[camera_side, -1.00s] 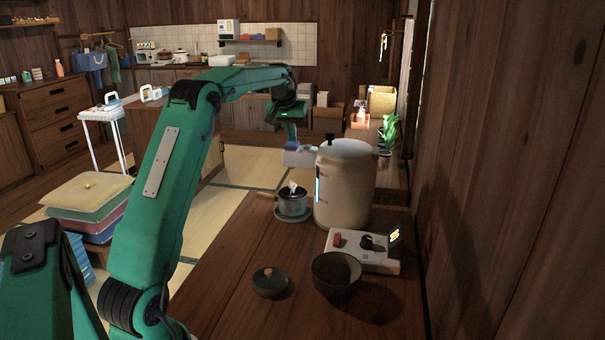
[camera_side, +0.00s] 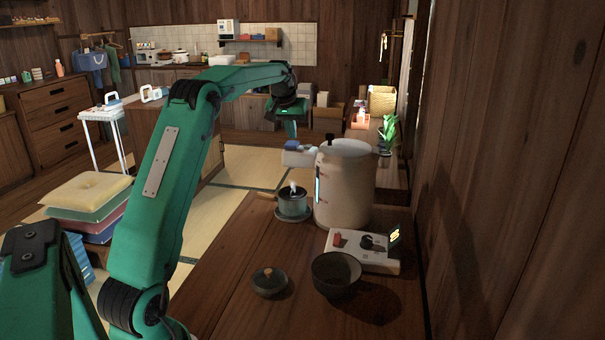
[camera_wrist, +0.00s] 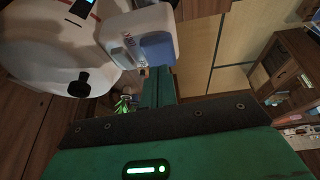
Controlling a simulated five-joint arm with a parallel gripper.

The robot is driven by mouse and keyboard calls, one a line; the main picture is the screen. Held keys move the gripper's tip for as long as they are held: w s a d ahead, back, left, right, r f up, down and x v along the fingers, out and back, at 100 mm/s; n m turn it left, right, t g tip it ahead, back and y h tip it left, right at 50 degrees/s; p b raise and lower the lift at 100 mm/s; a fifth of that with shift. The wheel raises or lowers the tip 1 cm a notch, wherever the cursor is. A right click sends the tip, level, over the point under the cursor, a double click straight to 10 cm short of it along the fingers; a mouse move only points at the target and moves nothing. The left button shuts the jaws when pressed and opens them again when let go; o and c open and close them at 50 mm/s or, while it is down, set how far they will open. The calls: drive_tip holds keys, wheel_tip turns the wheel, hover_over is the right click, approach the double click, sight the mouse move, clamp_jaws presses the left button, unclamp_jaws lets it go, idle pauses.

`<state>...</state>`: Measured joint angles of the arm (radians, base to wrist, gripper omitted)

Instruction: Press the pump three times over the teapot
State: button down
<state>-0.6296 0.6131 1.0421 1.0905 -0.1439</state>
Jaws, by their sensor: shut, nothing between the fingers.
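The pump pot (camera_side: 345,190) is a large cream dispenser with a black knob on its lid. Its spout head sticks out to the left and carries a blue press pad (camera_side: 291,145). The pad also shows in the wrist view (camera_wrist: 158,48). The small dark teapot (camera_side: 292,204) stands uncovered on a round coaster below the spout, with something pale and bright at its mouth. My green gripper (camera_side: 291,134) is shut and empty, pointing down at the blue pad; I cannot tell whether it touches. The wrist view shows its fingers (camera_wrist: 160,82) beside the pad.
A dark lid (camera_side: 269,281) and a dark bowl (camera_side: 336,273) rest on the near tabletop. A white panel (camera_side: 365,252) with a red switch and a dark knob lies in front of the pump pot. The wooden wall is close on the right. The table's left front is clear.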

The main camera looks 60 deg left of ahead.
drive_tip(key=shift+f, duration=1.25)
idle(0.3)
drive_tip(key=shift+r, duration=1.25)
drive_tip(key=shift+f, duration=1.35)
drive_tip(key=shift+r, duration=1.25)
drive_tip(key=shift+r, duration=0.15)
drive_tip(key=shift+r, duration=2.9)
drive_tip(key=shift+d, duration=0.1)
